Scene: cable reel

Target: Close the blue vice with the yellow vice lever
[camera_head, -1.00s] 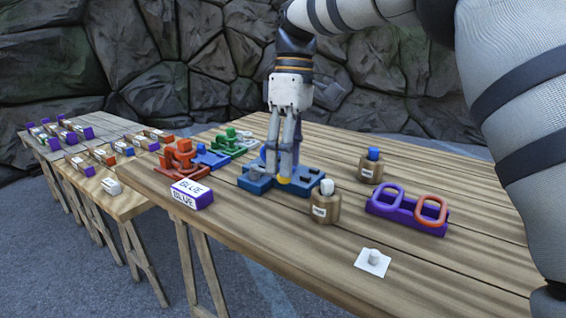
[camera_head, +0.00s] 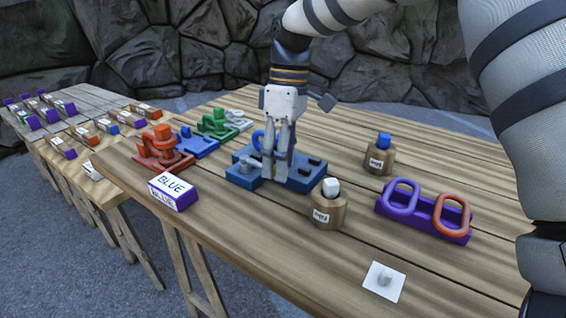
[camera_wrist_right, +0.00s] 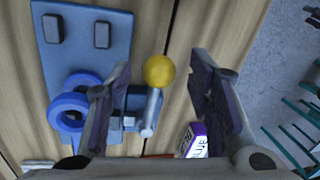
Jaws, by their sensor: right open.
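The blue vice (camera_head: 302,181) sits on the wooden table in the head view, partly hidden behind my right gripper (camera_head: 275,178). In the right wrist view its flat blue base (camera_wrist_right: 72,38) fills the upper left, with a blue ring part (camera_wrist_right: 75,105) below. The yellow vice lever (camera_wrist_right: 160,71) shows there as a yellow ball on a short grey rod. It appears between the two open fingers of my right gripper (camera_wrist_right: 160,64), nearer the left finger; I cannot tell whether they touch. In the head view the yellow ball is hidden. My left gripper is not in view.
A BLUE-labelled box (camera_head: 173,191) stands left of the vice, with a red vice (camera_head: 160,148) behind it.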

